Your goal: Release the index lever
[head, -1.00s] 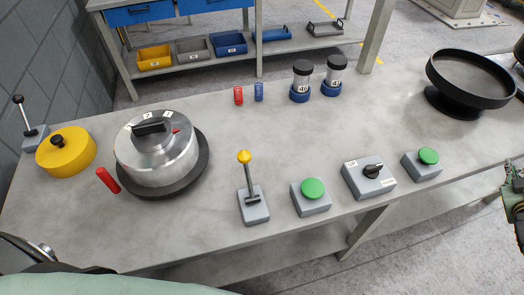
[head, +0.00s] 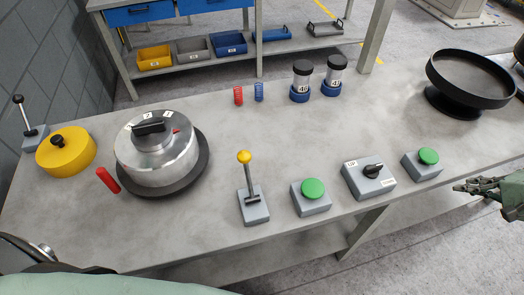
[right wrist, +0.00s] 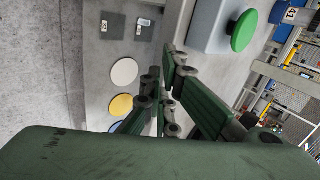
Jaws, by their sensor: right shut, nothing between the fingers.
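A lever with a yellow knob (head: 244,157) stands on a grey base near the bench's front edge, its rod tilted slightly left. A second lever with a black knob (head: 18,99) stands at the far left. A red handle (head: 108,180) sticks out at the left of a round silver fixture (head: 155,155) marked with numbers. I cannot tell from a label which is the index lever. My right gripper (head: 461,187) is shut and empty, off the bench's front edge at the right, apart from every lever. It also shows in the right wrist view (right wrist: 167,65). My left gripper is out of view.
Green buttons (head: 313,188) (head: 428,156) and a rotary switch box (head: 369,180) line the front edge. A yellow round part (head: 66,151) sits left. The bench's middle is clear.

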